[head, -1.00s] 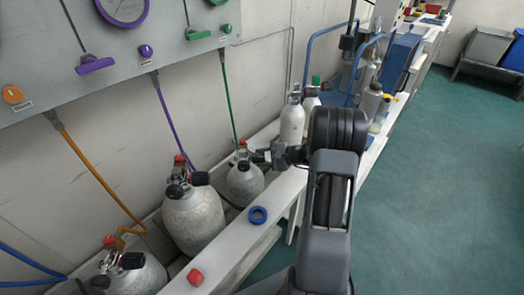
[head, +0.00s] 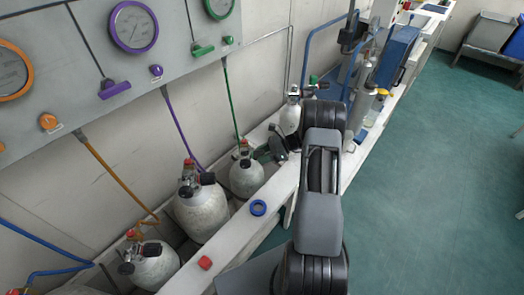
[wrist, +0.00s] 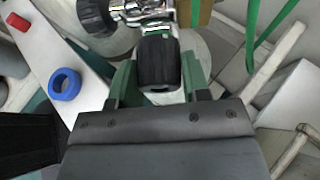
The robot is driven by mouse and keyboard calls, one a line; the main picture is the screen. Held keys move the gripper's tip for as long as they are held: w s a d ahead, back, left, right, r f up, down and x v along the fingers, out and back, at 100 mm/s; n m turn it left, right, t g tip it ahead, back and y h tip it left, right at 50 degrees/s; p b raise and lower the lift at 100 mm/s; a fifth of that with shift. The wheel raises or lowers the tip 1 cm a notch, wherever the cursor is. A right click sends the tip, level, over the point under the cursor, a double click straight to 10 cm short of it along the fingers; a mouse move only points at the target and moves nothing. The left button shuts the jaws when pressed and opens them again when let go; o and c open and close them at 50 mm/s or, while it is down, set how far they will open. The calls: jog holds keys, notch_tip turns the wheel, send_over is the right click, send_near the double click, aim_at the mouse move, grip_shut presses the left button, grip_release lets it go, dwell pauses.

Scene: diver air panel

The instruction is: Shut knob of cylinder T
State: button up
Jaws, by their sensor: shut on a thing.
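A grey cylinder (head: 246,180) with a green hose at its valve stands in the rack behind the white bench rail. I cannot read a letter on it. Its black knob (wrist: 158,62) sits on the chrome valve in the wrist view. My gripper (wrist: 158,82) is shut on this black knob, one green finger on each side of it. In the head view my gripper (head: 262,153) reaches the valve of that cylinder from the right, with the fingers partly hidden by the wrist.
Other cylinders stand nearby: one with a purple hose (head: 202,212), one with an orange hose (head: 152,265), and one farther back (head: 290,118). A blue ring (head: 258,208) and a red cap (head: 205,263) lie on the white rail. The gauge panel (head: 110,60) is above. The green floor is clear.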

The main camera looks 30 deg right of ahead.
jog(key=m+g, duration=0.1)
jog(key=m+g+y, duration=0.1)
jog(key=m+p, duration=0.1)
jog(key=shift+s+f+m+g, duration=0.15)
jog(key=shift+f+m+g, duration=0.1)
jog(key=shift+m+g, duration=0.15)
jog(key=shift+f+m+g+y, duration=0.1)
jog(key=shift+m+g+y, duration=0.55)
jog(key=shift+m, duration=0.55)
jog(key=shift+m+g+y+b, duration=0.4)
jog(key=shift+m+y, duration=0.15)
jog(key=shift+m, duration=0.65)
jog(key=o, duration=0.9)
jog(key=shift+r, duration=0.2)
jog(key=shift+r, duration=0.15)
